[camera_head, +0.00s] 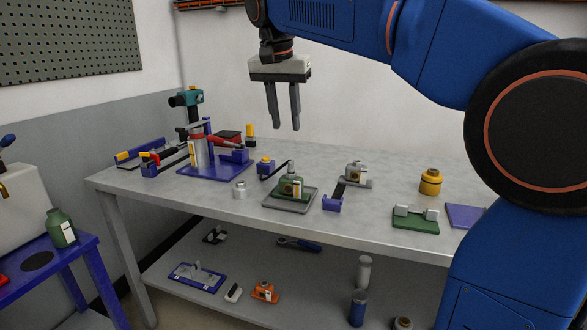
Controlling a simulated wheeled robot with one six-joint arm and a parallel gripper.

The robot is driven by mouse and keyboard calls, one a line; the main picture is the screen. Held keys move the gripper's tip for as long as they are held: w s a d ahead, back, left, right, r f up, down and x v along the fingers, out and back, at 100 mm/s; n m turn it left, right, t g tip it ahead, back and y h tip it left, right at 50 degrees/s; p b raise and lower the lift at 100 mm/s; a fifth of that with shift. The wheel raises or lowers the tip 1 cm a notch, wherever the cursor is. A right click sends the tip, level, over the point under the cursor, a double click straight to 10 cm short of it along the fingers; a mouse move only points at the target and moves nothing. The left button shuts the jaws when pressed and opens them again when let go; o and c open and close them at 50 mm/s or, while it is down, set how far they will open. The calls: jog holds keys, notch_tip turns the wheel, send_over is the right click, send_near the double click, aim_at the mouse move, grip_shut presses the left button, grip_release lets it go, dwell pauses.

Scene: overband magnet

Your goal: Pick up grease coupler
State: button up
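My gripper (284,127) hangs above the back of the grey workbench (225,211), fingers pointing down. Its two fingers are apart with nothing between them. I cannot tell for certain which thing is the grease coupler. A small silver cylinder (240,189) stands on the bench, lower in the picture and left of my gripper. My gripper touches none of these.
A purple fixture (215,170) with a red and silver canister (197,152) stands at the left. A yellow jar (431,181) and a green block holder (415,220) are at the right. The lower shelf (315,276) holds several parts. Bare bench lies between the jar and the grey part.

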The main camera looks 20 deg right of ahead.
send_over(291, 161)
jog(key=s+a, duration=0.1)
jog(key=s, duration=0.1)
notch_tip(291, 161, down, 7)
jog(key=shift+w+x, duration=0.2)
jog(key=shift+x, duration=1.05)
jog(key=shift+w+x, duration=0.25)
jog(key=shift+x, duration=1)
jog(key=shift+r, duration=0.1)
grip_shut()
